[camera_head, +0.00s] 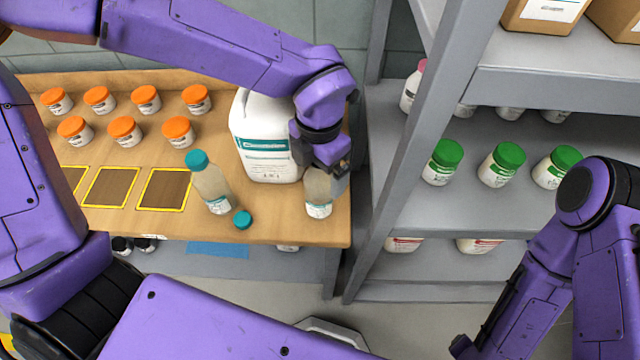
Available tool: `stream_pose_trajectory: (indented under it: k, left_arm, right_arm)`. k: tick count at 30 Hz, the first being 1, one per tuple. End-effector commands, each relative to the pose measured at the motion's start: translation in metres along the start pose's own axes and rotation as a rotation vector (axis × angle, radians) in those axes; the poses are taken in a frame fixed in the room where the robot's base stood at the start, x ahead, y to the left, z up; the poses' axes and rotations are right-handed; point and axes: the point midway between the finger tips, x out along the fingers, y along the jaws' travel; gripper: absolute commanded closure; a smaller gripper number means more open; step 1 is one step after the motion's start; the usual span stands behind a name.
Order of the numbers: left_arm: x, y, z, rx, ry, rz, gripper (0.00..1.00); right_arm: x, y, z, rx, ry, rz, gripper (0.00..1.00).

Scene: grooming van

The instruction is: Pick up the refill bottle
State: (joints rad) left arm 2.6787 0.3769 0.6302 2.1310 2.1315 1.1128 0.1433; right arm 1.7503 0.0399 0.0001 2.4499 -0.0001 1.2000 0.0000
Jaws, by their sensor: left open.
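A small clear bottle with a white and teal label (318,210) stands near the right front edge of the wooden table. My left gripper (326,168) is open, with its fingers at the upper part of this bottle. The gripper hides the bottle's top, and I cannot tell whether the fingers touch it. A similar bottle with a teal cap (211,187) stands to the left, and a loose teal cap (243,219) lies beside it. The pictures do not show which one is the refill bottle. My right gripper is not in view.
A large white jug (262,140) stands just behind and left of my left gripper. Several orange-lidded jars (124,131) and yellow-outlined squares (163,189) are farther left. A grey shelf post (420,130) rises right of the table, with green-lidded jars (502,165) on the shelf.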

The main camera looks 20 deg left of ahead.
Motion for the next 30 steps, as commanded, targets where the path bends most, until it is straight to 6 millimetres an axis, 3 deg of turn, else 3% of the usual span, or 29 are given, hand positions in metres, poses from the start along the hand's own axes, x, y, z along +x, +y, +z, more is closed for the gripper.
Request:
stream_pose_trajectory:
  k: [3, 10, 15, 17, 25, 30]
  left_arm:
    - [0.013, 0.0, 0.001, 0.001, 0.0, 0.001, 0.06]
    - [0.015, -0.001, 0.001, 0.002, -0.003, 0.0, 0.09]
    - [0.015, -0.001, 0.001, 0.002, -0.002, 0.0, 0.64]
    - [0.015, -0.001, 0.001, 0.002, -0.002, 0.0, 0.81]
    - [0.013, 0.0, 0.001, 0.002, -0.003, 0.0, 0.81]
    - [-0.007, -0.001, 0.002, 0.001, -0.007, 0.0, 0.81]
  right_arm:
    - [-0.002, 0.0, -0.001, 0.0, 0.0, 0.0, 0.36]
    - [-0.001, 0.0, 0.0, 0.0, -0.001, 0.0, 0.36]
    - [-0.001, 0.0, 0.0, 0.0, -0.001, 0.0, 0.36]
    - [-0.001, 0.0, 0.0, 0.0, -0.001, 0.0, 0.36]
    - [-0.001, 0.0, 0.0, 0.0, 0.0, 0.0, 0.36]
    - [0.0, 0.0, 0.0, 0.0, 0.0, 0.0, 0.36]
